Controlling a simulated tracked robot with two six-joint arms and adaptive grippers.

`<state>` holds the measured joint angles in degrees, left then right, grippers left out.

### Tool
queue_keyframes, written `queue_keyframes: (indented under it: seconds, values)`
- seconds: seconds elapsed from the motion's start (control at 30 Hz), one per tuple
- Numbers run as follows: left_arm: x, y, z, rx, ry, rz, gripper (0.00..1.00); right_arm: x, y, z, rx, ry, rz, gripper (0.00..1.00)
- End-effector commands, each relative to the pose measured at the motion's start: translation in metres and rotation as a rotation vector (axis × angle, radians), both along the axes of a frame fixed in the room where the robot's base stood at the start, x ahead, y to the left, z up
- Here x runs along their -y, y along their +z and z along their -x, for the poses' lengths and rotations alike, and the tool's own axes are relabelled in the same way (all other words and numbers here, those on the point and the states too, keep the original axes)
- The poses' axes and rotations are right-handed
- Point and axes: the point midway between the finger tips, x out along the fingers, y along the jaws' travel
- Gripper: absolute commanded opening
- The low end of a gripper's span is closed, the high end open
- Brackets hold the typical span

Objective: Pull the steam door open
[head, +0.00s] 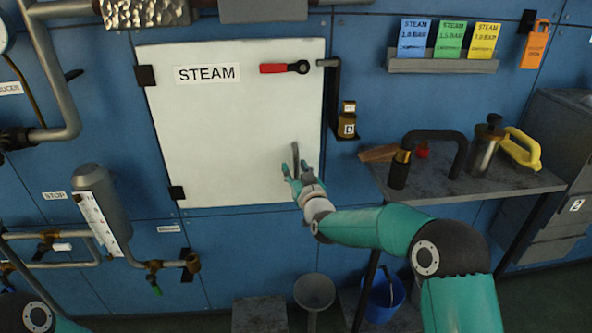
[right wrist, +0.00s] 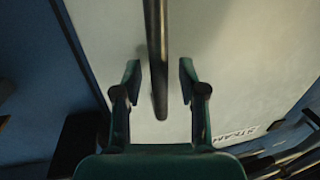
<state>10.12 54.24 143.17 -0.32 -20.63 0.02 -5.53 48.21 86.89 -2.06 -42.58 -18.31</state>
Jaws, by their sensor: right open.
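The steam door (head: 225,130) is a white panel marked STEAM in the blue wall. It looks shut, with black hinges on its left edge. A lever with a red grip (head: 273,68) lies level across its upper right, the grip pointing left. A grey bar handle (head: 296,155) stands upright at the lower right of the door. My right gripper (head: 300,172) is at this handle. In the right wrist view the handle (right wrist: 156,50) runs between the two spread fingers, with a gap on each side. My left gripper is out of the picture.
A shelf (head: 480,185) to the right carries a black hooked tool, a metal canister and a yellow-handled item. A small brown bottle (head: 348,120) stands on a bracket beside the door. A grey round-topped stand (head: 314,290) and a blue bucket (head: 384,298) are below.

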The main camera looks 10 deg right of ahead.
Motion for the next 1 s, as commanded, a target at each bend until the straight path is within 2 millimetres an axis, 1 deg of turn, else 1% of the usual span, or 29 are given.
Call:
queue_keyframes:
  seconds: [0.13, 0.3, 0.37, 0.4, 0.77, 0.87, 1.0]
  values:
    - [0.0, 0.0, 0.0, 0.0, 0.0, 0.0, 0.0, 0.0, 0.0, 0.0, 0.0, 0.0, 0.0, 0.41]
    - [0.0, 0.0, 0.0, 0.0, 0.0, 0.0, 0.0, 0.0, 0.0, 0.0, 0.0, 0.0, 0.0, 0.13]
    - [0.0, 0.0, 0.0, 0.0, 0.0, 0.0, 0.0, 0.0, 0.0, 0.0, 0.0, 0.0, 0.0, 0.03]
    - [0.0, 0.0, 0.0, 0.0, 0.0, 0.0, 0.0, 0.0, 0.0, 0.0, 0.0, 0.0, 0.0, 0.0]
    - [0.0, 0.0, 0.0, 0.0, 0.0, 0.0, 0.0, -0.001, 0.0, 0.001, 0.0, 0.0, 0.0, 0.0]
    - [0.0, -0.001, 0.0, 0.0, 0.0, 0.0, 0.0, -0.004, 0.0, 0.003, 0.001, -0.003, 0.0, 0.0]
    - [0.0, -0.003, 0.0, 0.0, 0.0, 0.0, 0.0, -0.013, 0.0, 0.011, 0.0, -0.016, 0.0, 0.0]
